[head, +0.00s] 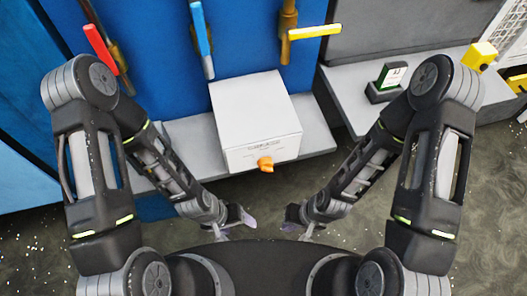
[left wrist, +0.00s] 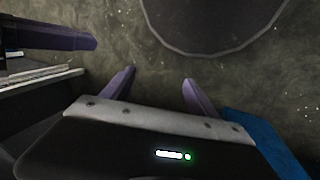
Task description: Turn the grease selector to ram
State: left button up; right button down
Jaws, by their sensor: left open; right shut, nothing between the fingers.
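The grease selector shows in the head view as an orange knob (head: 265,164) on the front face of a white box (head: 256,112). Small markings sit above the knob, too small to read. My left gripper (head: 236,226) is below and left of the knob, apart from it. It is open and empty, with its two fingers spread in the left wrist view (left wrist: 158,84). My right gripper (head: 298,229) is below and right of the knob, shut and empty. A finger of it seems to show at the upper left of the left wrist view.
The box stands on a grey ledge (head: 315,135) before a blue panel. Red (head: 100,48), blue (head: 201,38) and yellow (head: 314,32) levers are above. A green item (head: 391,75) and a yellow block (head: 479,55) sit on the right. Open floor lies between ledge and grippers.

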aim_at(265, 164)
jog(key=k+l, duration=0.15)
jog(key=l, duration=0.25)
jog(key=k+l, duration=0.2)
jog(key=l, duration=0.15)
jog(key=k+l, duration=0.15)
jog(key=l, duration=0.25)
jog(key=k+l+z, duration=0.1)
jog(key=l, duration=0.3)
jog(key=k+l, duration=0.25)
jog(key=l, duration=0.15)
jog(key=k+l, duration=0.15)
jog(key=l, duration=0.2)
